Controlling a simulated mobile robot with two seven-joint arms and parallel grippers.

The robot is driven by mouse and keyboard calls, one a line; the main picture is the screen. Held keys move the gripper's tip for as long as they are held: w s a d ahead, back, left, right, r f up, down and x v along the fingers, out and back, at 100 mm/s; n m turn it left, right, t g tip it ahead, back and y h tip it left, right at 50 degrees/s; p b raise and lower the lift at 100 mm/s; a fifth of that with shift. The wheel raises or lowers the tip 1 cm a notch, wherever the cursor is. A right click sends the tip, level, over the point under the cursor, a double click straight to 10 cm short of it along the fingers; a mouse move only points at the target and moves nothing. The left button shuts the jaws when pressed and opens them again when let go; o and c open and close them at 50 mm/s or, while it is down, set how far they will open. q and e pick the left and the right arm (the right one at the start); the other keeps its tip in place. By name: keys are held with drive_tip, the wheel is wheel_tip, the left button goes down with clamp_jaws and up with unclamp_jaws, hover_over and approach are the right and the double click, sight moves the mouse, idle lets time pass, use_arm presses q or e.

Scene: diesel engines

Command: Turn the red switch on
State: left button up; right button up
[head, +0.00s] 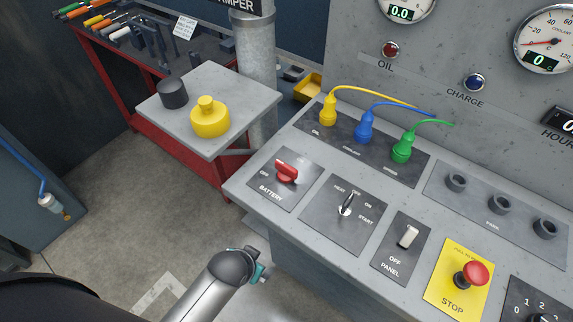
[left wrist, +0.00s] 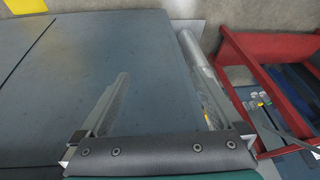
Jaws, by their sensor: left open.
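The red switch (head: 287,172) is a rotary knob on the dark BATTERY plate (head: 270,188) at the left end of the sloped grey console. An OFF label is at the left of the knob. My left gripper (left wrist: 155,60) shows in the left wrist view with its two fingers apart and nothing between them. In the head view a grey arm part of mine reaches up from the bottom, below and left of the switch and apart from it. Its fingers cannot be made out there. The red switch is not seen in the left wrist view. My right gripper is in neither view.
Right of the switch are a key switch (head: 345,207), a white PANEL toggle (head: 408,237) and a red STOP button (head: 474,274). Yellow, blue and green plugs stand behind. A small grey table (head: 240,98) and red tool bench (head: 103,80) are at left.

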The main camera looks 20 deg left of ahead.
use_arm(q)
drive_tip(key=w+r+t+p, duration=0.2)
drive_tip(key=w+r+p, duration=0.1)
drive_tip(key=r, duration=1.3)
drive_tip(key=w+d+r+m+t+h, duration=0.25)
drive_tip(key=w+d+r+t, duration=0.25)
drive_tip(key=w+r, duration=0.5)
drive_tip(key=w+d+r+m+t+h, duration=0.2)
drive_tip(key=w+d+r+m+t, duration=0.3)
drive_tip(key=w+r, duration=0.55)
drive_tip(key=s+d+r+m+t+h, duration=0.1)
drive_tip(key=s+d+r+m+h, duration=0.1)
drive_tip(key=d+r+m+h, duration=0.65)
drive_tip(key=s+d+r+m+g+h, duration=0.4)
drive_tip(key=s+d+m+g+h, duration=0.3)
drive_tip(key=d+m+g, duration=0.35)
drive_tip(key=m+g+y, duration=0.7)
drive_tip(key=m+y, duration=0.4)
drive_tip(key=y, duration=0.9)
hover_over(286, 166)
wheel_tip(286, 166, down, 16)
wheel_tip(286, 166, down, 15)
drive_tip(key=shift+r+p, duration=0.15)
drive_tip(key=shift+p, duration=0.45)
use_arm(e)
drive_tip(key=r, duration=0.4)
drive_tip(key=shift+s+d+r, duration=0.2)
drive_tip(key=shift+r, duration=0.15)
